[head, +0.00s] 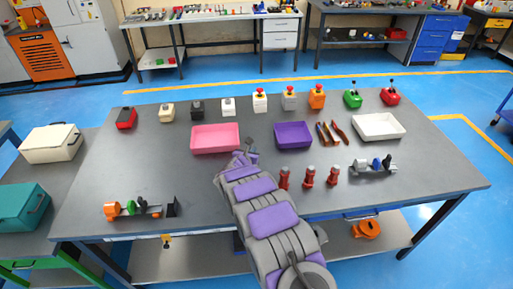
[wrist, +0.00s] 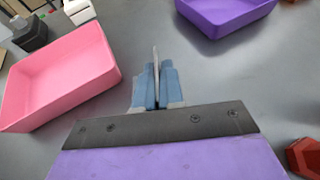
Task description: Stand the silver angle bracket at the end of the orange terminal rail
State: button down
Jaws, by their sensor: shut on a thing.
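My gripper (head: 243,155) is above the table between the pink tray and the purple tray. In the wrist view its blue-grey fingers (wrist: 158,72) are shut on a thin silver piece, which looks like the silver angle bracket (wrist: 155,52). Only its narrow upper edge shows between the fingers; the rest is hidden.
The pink tray (head: 215,151) and purple tray (head: 277,143) flank my gripper. Pliers (head: 331,133) and a white tray (head: 377,138) are further right. The table between the pink tray and the left rail is clear.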

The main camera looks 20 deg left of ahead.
jog(key=w+a, duration=0.1)
jog(key=w+a+f, duration=0.1)
jog(key=w+a, duration=0.1)
jog(key=shift+w+a+f, duration=0.15)
jog(key=shift+w+a, duration=0.05)
jog(key=shift+w, duration=0.05)
jog(key=w, duration=0.1)
jog(key=w+d, duration=0.1)
jog(key=w, duration=0.1)
jog(key=shift+w+d+r, duration=0.3)
jog(key=shift+d+r, duration=0.05)
jog(key=shift+d, duration=0.1)
jog(key=shift+a+f, duration=0.4)
jog(key=shift+f, duration=0.05)
jog(key=f, duration=0.1)
jog(key=a+f, duration=0.1)
jog(key=f+b, duration=0.1)
jog(key=shift+a+f, duration=0.25)
jog(key=shift+f, duration=0.05)
jog(key=shift+w+d+r, duration=0.1)
jog(key=shift+d+r, duration=0.1)
jog(key=shift+d, duration=0.7)
jog(key=shift+f, duration=0.1)
jog(key=c, duration=1.6)
grip_release()
jog(key=shift+a, duration=0.15)
jog(key=o, duration=0.3)
jog(key=shift+a+f, duration=0.15)
jog(key=shift+a, duration=0.25)
jog(key=shift+o, duration=0.2)
